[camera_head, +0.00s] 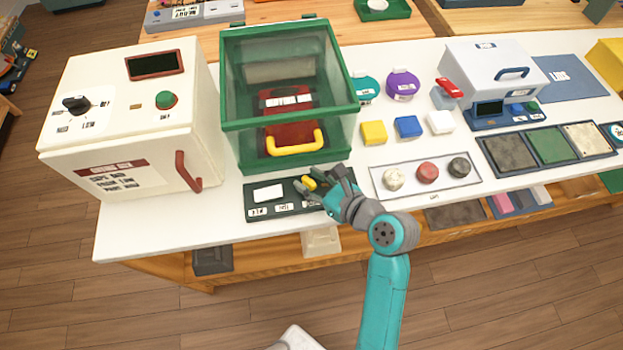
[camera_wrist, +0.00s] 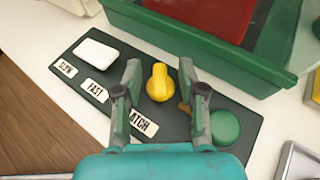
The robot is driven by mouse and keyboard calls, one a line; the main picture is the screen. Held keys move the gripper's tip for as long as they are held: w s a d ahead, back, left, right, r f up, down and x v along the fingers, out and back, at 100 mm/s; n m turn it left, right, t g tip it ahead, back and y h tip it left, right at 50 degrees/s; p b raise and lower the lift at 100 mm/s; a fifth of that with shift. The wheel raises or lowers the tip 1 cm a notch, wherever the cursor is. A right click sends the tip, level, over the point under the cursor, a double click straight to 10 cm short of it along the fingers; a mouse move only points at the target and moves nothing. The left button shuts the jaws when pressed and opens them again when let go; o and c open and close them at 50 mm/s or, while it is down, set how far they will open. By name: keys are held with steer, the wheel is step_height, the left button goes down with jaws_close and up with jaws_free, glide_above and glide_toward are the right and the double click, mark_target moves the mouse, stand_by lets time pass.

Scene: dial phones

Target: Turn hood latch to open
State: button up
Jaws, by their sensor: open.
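The hood latch is a yellow knob (camera_wrist: 160,82) on a dark green control panel (camera_wrist: 75,63), which carries labels reading SLOW, FAST and one ending in ATCH. In the head view the yellow knob (camera_head: 309,183) shows beside my gripper's fingers. My gripper (camera_wrist: 160,85) is open, with one finger on each side of the knob; I cannot tell whether either finger touches it. The hood is a clear box with a green frame (camera_head: 290,111) behind the panel. It has a yellow handle (camera_head: 296,143) and a red device (camera_head: 284,104) inside.
The panel also holds a white switch (camera_wrist: 95,52) and a round green button (camera_wrist: 225,127). A cream machine (camera_head: 140,130) stands left of the hood. A tray with three round stones (camera_head: 408,190) lies to the right, with coloured blocks (camera_head: 374,132) behind it.

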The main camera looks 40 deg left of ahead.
jaws_close()
steer(key=shift+n+g, duration=0.3)
steer(key=n+g, duration=0.3)
steer(key=g, duration=0.1)
steer(key=shift+w+a, duration=0.1)
steer(key=shift+w, duration=0.15)
steer(key=n+g+h, duration=0.1)
steer(key=n+g, duration=0.2)
steer(key=n+g+h, duration=0.2)
steer(key=shift+n+g, duration=0.4)
jaws_free()
